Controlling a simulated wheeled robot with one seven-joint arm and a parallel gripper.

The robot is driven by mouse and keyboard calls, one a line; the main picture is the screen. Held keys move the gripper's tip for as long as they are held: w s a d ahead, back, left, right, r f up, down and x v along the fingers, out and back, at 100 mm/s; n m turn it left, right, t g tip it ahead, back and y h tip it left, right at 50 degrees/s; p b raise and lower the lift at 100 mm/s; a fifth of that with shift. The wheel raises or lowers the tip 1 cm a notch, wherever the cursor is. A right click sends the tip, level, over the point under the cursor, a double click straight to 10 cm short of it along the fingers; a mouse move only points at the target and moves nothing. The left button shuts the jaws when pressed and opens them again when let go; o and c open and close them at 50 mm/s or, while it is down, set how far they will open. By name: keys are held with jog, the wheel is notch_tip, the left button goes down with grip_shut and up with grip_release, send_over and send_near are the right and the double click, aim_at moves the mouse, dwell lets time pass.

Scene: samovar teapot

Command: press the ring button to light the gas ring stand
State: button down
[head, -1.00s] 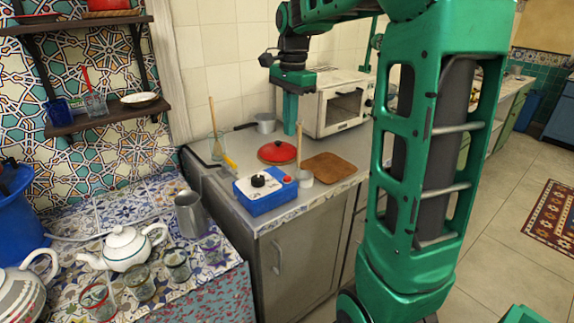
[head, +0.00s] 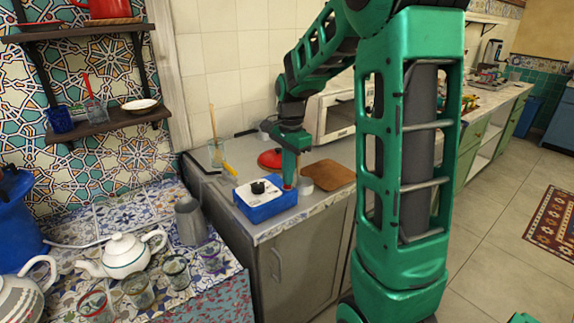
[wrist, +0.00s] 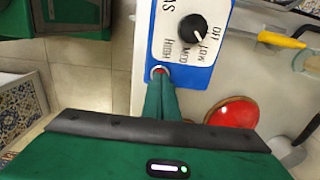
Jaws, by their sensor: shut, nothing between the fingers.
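A blue box with a white top (head: 262,200) stands near the front edge of the grey counter. It carries a black knob (head: 258,187), which in the wrist view (wrist: 192,27) sits among the marks OFF, LOW, MOD and HIGH. A small red button in a pale ring (wrist: 158,70) is at the box's corner. My gripper (head: 290,182) is shut and empty, pointing down over that corner. In the wrist view its fingertips (wrist: 161,78) overlap the button and partly hide it. I cannot tell whether they press it. I cannot make out a flame or a gas ring.
A yellow-handled tool (head: 230,169) and a glass (head: 216,153) stand behind the box. A metal jug (head: 189,222) and a white teapot (head: 122,254) are left.

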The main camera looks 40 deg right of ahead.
jog(key=shift+f, duration=0.2)
jog(key=shift+s+f, duration=0.25)
jog(key=shift+f, duration=0.85)
jog(key=shift+r, duration=0.15)
jog(key=shift+w+r, duration=0.15)
jog(key=shift+r, duration=0.05)
notch_tip(320, 180, up, 14)
jog(key=shift+d, duration=0.15)
jog(key=shift+r, duration=0.1)
